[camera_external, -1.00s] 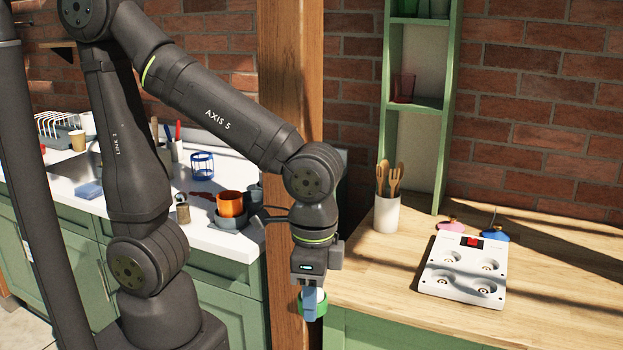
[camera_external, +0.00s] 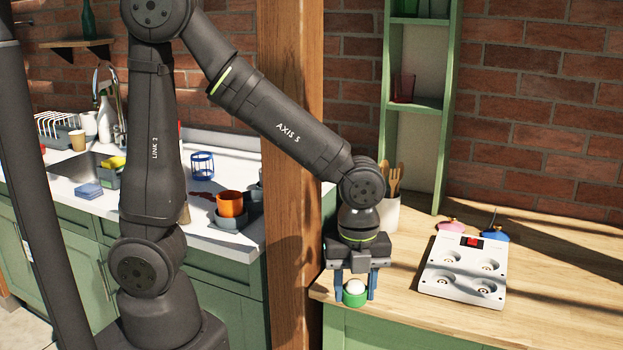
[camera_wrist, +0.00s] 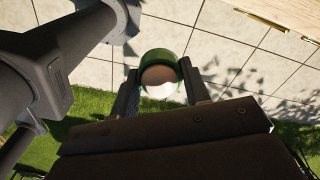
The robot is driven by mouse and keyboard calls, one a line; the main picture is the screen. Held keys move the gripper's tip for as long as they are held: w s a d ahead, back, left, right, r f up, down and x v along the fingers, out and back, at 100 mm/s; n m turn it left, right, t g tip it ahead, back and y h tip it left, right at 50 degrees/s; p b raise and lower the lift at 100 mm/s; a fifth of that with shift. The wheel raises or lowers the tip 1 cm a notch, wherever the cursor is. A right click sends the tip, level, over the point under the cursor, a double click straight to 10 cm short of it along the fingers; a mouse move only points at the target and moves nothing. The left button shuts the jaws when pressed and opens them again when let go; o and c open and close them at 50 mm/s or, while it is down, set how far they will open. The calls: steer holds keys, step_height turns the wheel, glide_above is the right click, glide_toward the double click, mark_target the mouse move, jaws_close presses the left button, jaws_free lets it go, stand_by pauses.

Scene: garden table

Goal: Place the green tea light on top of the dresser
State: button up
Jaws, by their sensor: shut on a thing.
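The green tea light (camera_external: 355,299), a green ring with a pale centre, sits between the two fingers of my gripper (camera_external: 355,291). The gripper is shut on it and holds it upright. In the wrist view the tea light (camera_wrist: 162,57) is between the fingertips, with paving and grass below it. The dresser appears to be the green unit with a wooden top (camera_external: 405,290); a corner of wood (camera_wrist: 290,12) shows at the upper right of the wrist view. The tea light appears held just off the dresser's front left edge.
A white four-cup tray (camera_external: 462,270) lies on the wooden top, with pink (camera_external: 450,225) and blue (camera_external: 494,232) objects behind it. A pot of wooden utensils (camera_external: 388,213) stands behind my wrist. A wooden post (camera_external: 290,180) stands left. The front left top is clear.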

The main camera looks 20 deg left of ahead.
steer(key=w+d+r+m, duration=0.3)
steer(key=w+d+r, duration=0.15)
steer(key=w, duration=0.25)
glide_above(387, 282)
steer(key=shift+m, duration=0.3)
step_height(387, 282, down, 7)
steer(key=shift+s, duration=0.15)
steer(key=shift+f, duration=2.05)
steer(key=shift+f, duration=0.15)
steer(key=o, duration=1)
steer(key=shift+c, duration=0.2)
step_height(387, 282, up, 12)
steer(key=shift+r, duration=0.2)
